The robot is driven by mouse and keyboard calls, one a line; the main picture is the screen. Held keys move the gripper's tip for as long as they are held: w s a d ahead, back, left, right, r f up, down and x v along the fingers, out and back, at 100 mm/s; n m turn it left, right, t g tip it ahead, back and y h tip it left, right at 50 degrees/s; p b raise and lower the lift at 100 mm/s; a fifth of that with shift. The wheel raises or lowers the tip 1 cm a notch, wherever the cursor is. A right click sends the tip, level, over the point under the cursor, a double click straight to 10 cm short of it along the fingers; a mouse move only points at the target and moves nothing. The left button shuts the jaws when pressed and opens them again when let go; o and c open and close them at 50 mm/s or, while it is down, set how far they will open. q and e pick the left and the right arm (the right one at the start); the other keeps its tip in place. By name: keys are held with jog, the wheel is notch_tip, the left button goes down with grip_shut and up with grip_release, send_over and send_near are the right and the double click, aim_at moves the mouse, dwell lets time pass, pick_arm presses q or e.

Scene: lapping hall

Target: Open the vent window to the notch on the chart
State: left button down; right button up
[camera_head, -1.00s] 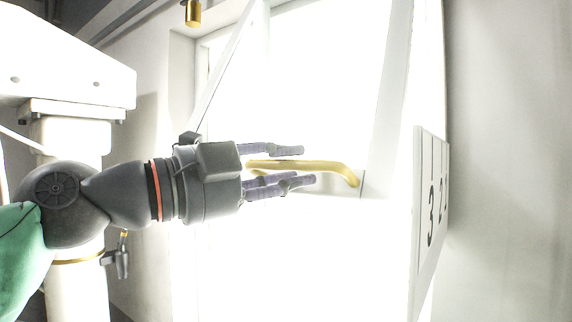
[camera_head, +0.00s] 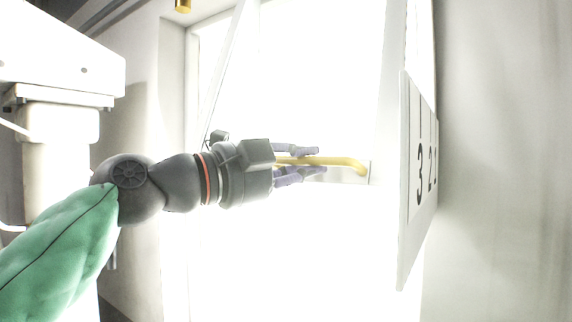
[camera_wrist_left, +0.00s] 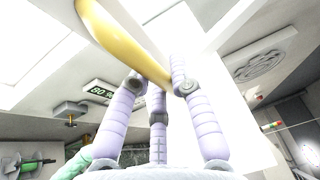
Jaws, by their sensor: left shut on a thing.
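The vent window (camera_head: 300,75) is a bright white framed pane in the middle of the head view, standing at an angle to its frame. A yellow handle (camera_head: 345,162) sticks out from its right side. My left gripper (camera_head: 300,163) is shut on the handle, fingers above and below it. In the left wrist view the handle (camera_wrist_left: 125,42) runs between the purple-grey fingers (camera_wrist_left: 160,100). The chart (camera_head: 418,170) is a white board on the right with the figures 3, 2 and 1 one behind another; I cannot make out a notch. My right gripper is not in view.
A white machine (camera_head: 60,65) stands at the left, beside my arm. A brass fitting (camera_head: 183,5) hangs at the top. A grey wall (camera_head: 505,160) closes off the right. A sign reading 80 % (camera_wrist_left: 100,91) shows in the left wrist view.

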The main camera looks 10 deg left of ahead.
pick_arm(q)
jog(key=shift+w+d+f, duration=0.2)
jog(key=shift+w+f, duration=0.05)
jog(key=shift+w, duration=0.15)
jog(key=c, duration=1.4)
grip_release()
jog(key=shift+s+a, duration=0.1)
jog(key=shift+s, duration=0.1)
